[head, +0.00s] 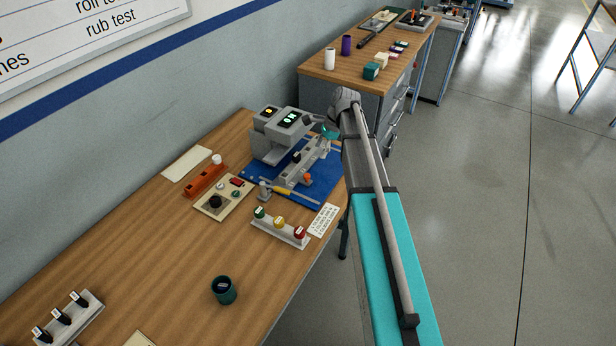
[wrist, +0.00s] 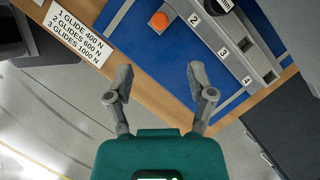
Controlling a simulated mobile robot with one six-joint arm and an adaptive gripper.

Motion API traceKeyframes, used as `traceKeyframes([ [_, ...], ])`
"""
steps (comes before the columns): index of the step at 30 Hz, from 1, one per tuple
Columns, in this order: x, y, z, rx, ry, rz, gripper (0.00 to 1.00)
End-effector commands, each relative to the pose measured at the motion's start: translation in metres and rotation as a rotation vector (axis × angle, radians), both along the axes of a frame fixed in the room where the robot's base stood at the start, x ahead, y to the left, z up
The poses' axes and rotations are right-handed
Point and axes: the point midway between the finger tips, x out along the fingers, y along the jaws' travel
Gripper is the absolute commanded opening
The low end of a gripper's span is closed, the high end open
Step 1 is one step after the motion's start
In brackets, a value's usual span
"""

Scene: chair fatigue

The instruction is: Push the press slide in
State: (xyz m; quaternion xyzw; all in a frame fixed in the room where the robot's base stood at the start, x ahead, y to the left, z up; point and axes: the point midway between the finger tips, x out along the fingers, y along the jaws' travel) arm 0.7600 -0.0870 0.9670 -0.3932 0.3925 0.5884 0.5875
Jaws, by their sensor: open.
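The grey press (head: 282,132) with two lit displays stands on a blue mat (head: 325,190) on the wooden table. A grey rail (head: 310,160) extends in front of it; I cannot tell for sure which part is the slide. In the wrist view a long grey bar (wrist: 230,52) numbered 2, 3 and 4 carries black parts, and an orange knob (wrist: 159,20) lies left of it. My gripper (wrist: 163,80) is open and empty, its fingers apart, over the mat's edge and the floor. In the head view it is partly hidden by my arm near the rail's far end (head: 328,132).
A white load card (wrist: 82,32) lies by the mat's edge. A block with green, yellow and red knobs (head: 280,229), a control panel (head: 225,200), an orange holder (head: 205,181) and a dark cup (head: 224,290) stand on the table (head: 165,255). Open floor (head: 470,230) lies to the right.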

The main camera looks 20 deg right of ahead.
Motion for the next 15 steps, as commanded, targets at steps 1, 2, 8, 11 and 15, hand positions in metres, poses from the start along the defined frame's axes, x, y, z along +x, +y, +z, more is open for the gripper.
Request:
traceKeyframes([
  [1,0.000,0.002,-0.008,0.000,0.000,0.001,0.70],
  [2,0.000,0.003,-0.010,0.000,0.000,0.001,0.70],
  [8,0.000,0.010,-0.025,0.000,0.000,0.002,0.70],
  [11,0.000,0.013,-0.033,0.000,0.001,0.001,0.70],
  [15,0.000,0.017,-0.043,0.000,0.001,0.001,0.70],
])
